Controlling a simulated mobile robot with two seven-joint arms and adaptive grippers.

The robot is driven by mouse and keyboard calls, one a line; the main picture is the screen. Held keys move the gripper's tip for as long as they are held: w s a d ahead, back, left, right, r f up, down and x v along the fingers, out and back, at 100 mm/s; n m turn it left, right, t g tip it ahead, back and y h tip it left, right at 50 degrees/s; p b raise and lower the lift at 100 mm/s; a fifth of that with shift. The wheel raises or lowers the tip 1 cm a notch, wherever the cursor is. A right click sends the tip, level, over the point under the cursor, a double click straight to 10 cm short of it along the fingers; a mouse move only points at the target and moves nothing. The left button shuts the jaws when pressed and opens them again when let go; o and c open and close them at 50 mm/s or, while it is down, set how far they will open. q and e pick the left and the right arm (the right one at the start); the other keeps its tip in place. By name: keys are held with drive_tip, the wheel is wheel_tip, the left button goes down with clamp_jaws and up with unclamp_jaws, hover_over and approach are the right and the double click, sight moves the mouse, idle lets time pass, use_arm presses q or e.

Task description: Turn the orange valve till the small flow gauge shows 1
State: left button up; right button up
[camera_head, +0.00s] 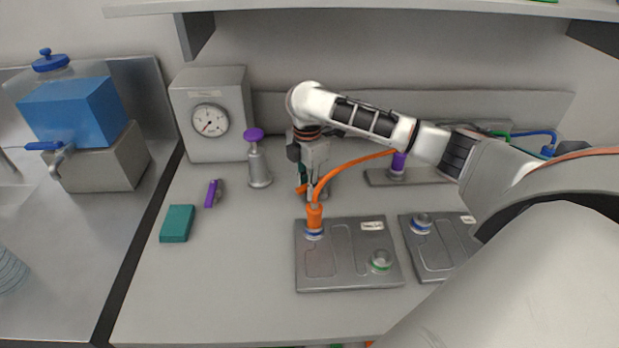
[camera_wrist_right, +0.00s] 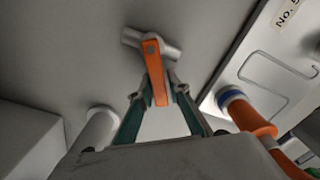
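The orange valve (camera_wrist_right: 157,75) has an orange lever on a short grey metal body. In the wrist view its lever lies between the fingertips of my right gripper (camera_wrist_right: 161,88), whose green pads appear to press on both sides of it. In the head view my right gripper (camera_head: 309,183) points down behind the near plate, and only a bit of the orange lever (camera_head: 301,189) shows beside it. The round gauge (camera_head: 210,120) is on a grey box at the back left; its needle points to the lower left, and its numbers are too small to read. My left gripper is not in view.
An orange plug with its cable (camera_head: 314,217) stands on a grey plate (camera_head: 345,285) close to my right gripper. A purple-topped metal post (camera_head: 258,165) stands to the left. A teal block (camera_head: 177,223) and a purple-handled item (camera_head: 212,193) lie further left.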

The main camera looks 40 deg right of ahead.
drive_tip(key=shift+r, duration=4)
drive_tip(key=shift+s, duration=0.1)
